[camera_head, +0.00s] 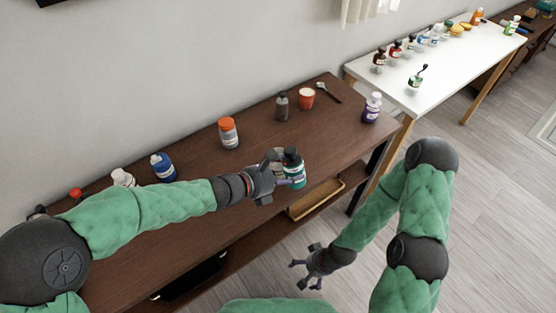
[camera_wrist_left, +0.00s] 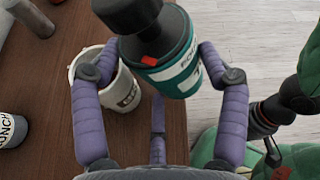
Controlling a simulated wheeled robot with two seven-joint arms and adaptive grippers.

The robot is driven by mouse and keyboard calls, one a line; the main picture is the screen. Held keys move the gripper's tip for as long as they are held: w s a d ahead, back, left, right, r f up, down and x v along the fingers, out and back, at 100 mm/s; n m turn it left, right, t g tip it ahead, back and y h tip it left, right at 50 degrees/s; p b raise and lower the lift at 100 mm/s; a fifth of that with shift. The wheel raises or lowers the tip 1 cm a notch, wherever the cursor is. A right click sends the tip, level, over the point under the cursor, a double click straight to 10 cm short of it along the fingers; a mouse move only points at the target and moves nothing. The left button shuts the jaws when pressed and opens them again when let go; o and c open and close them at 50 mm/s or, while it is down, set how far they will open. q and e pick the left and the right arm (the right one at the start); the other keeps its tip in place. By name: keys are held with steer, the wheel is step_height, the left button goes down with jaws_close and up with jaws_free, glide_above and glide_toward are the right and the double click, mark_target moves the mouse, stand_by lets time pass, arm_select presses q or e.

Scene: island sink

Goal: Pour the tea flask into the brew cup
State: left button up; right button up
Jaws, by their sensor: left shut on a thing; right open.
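The tea flask (camera_head: 297,175) is teal with a black cap and a pale label band. My left gripper (camera_head: 283,179) is shut on its body. In the left wrist view the flask (camera_wrist_left: 178,62) sits between the purple fingers, its cap towards the upper left. A white cup with a dark label, apparently the brew cup (camera_wrist_left: 124,92), stands on the brown table just left of the flask and is partly covered by it and a finger. In the head view my gripper mostly hides the cup. My right gripper (camera_head: 310,268) is open and empty in front of the table.
On the brown table (camera_head: 262,127) stand an orange-capped jar (camera_head: 228,132), a dark bottle (camera_head: 281,106), a red cup (camera_head: 306,98), a purple bottle (camera_head: 372,107) and a blue bottle (camera_head: 163,167). A white table (camera_head: 440,75) with several bottles stands at the right.

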mark_target(290, 187)
arm_select(q)
steer(key=shift+s+d+f+m+b, duration=0.35)
steer(key=shift+s+m+b, duration=0.15)
steer(key=shift+b, duration=1.8)
steer(key=shift+t, duration=0.4)
steer(key=shift+s+d+f+m+t+y, duration=0.3)
steer(key=shift+s+f+m+y, duration=0.15)
steer(key=shift+f+m, duration=0.2)
steer(key=shift+f, duration=0.15)
